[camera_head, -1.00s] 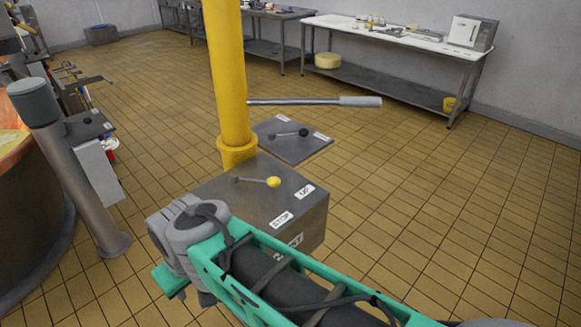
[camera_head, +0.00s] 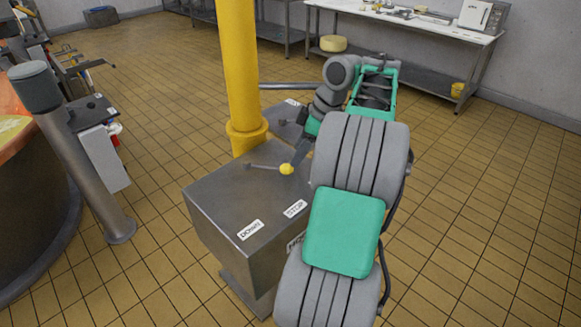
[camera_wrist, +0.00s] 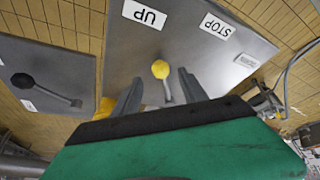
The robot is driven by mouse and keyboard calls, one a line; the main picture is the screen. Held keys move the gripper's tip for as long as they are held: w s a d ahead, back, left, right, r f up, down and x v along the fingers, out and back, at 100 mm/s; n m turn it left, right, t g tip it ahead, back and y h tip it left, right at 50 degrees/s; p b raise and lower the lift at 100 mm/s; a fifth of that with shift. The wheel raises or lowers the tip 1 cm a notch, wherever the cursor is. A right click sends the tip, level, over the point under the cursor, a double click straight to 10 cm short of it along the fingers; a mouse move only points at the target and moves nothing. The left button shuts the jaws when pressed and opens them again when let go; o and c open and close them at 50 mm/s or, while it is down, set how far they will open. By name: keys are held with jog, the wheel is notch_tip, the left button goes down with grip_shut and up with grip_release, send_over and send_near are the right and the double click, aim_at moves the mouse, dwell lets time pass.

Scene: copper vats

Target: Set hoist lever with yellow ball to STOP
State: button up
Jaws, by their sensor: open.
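The hoist lever with a yellow ball (camera_head: 286,169) sits on top of a grey metal box (camera_head: 215,215). Its arm points toward the box's right side, closer to the UP side than to STOP. The STOP label (camera_head: 295,208) and DOWN label (camera_head: 250,230) show in the head view; UP is hidden there by my arm. In the wrist view, the UP label (camera_wrist: 144,14) and STOP label (camera_wrist: 216,26) lie beyond the yellow ball (camera_wrist: 160,69). My gripper (camera_wrist: 160,82) is open, one finger on each side of the lever near the ball. I cannot tell whether they touch.
A yellow post (camera_head: 238,70) rises behind the box. A second box with a black-knobbed lever (camera_wrist: 22,80) stands beside it. A grey bar (camera_head: 288,86) sticks out behind my arm. A copper vat (camera_head: 25,200) is at left. Tiled floor is free at right.

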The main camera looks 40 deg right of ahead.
aim_at(273, 168)
jog(key=b+x, duration=0.2)
jog(key=x, duration=0.4)
jog(key=shift+c, duration=0.5)
grip_shut()
dwell(0.8)
